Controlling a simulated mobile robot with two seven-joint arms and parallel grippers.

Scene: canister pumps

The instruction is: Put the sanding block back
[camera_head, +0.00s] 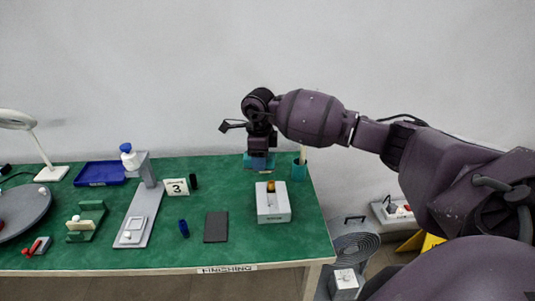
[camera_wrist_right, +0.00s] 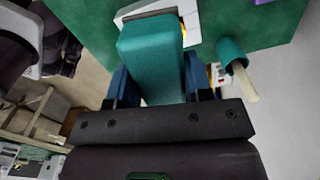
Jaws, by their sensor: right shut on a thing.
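My right gripper (camera_head: 260,150) hangs over the back right of the green table. In the right wrist view its blue fingers (camera_wrist_right: 155,85) are shut on a teal block (camera_wrist_right: 150,55), which I take to be the sanding block. The block is held in front of the camera, with a white box partly behind it in that view. In the head view the block is small and mostly hidden by the gripper. My left gripper is not in view.
A white box (camera_head: 273,205) with an orange part on top stands below the gripper. A teal cup (camera_head: 299,170) with a wooden stick is to its right. A flat dark pad (camera_head: 215,227) lies left of the box.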

